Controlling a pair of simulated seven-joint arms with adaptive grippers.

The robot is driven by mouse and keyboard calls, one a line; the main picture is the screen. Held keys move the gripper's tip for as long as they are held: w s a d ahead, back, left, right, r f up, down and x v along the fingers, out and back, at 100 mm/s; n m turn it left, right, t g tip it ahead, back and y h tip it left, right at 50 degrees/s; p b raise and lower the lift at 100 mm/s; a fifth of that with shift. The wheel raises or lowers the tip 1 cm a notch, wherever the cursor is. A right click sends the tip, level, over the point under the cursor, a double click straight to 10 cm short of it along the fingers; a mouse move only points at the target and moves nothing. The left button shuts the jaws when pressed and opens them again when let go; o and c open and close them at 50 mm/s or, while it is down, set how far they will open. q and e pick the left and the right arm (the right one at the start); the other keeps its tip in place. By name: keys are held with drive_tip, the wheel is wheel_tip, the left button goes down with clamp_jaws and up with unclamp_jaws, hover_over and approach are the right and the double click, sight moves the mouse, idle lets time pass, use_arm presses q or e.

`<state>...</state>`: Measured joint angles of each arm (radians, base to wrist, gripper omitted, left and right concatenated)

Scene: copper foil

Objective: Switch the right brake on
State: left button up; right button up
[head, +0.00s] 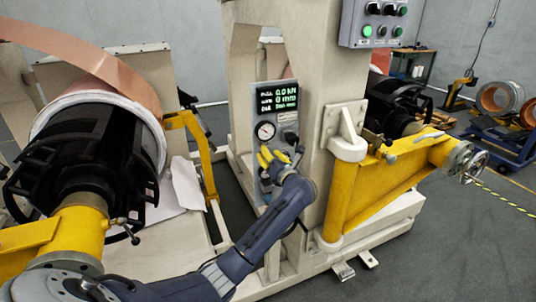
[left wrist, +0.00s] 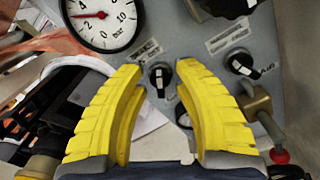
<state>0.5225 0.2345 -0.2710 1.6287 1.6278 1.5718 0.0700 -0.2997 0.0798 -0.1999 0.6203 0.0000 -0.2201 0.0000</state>
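A grey control panel (head: 268,100) on the beige machine post carries a display, a round pressure gauge (head: 265,131) and switches. In the left wrist view, two small black rotary switches with white marks show below the gauge (left wrist: 103,18): a left one (left wrist: 160,79) and a right one (left wrist: 242,64). My left gripper (head: 273,156) is in front of the panel, below the gauge. Its yellow fingers (left wrist: 159,72) are apart, with the left switch between their tips in the picture; contact cannot be told. My right gripper is out of view.
A brass fitting with a red end (left wrist: 278,154) sits at the panel's lower right. A copper foil roll (head: 105,110) stands left. A yellow swing arm with handwheel (head: 390,180) projects right. A button box (head: 380,22) hangs above.

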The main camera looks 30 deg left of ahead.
use_arm(q)
drive_tip(key=shift+w+a, duration=0.2)
drive_tip(key=shift+a, duration=0.15)
clamp_jaws()
idle(0.3)
